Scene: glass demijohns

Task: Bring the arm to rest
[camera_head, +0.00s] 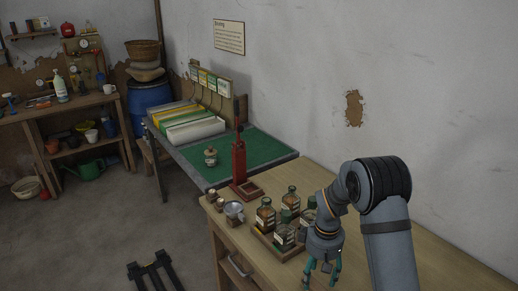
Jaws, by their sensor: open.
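My gripper (322,272) hangs at the end of my bent arm, over the wooden table (415,262) at the lower right. Its teal fingers point down and stand apart, with nothing visible between them. The gripper body covers part of a wooden tray (262,237) that holds several brown glass bottles (265,214) with labels and dark caps. I cannot tell how high the fingertips are above the table.
A red stand (239,162) and a metal funnel (234,210) stand left of the tray. A small jar (210,156) sits on the green mat (262,150) behind. The wall (440,90) is close behind my arm. The table's right part is clear.

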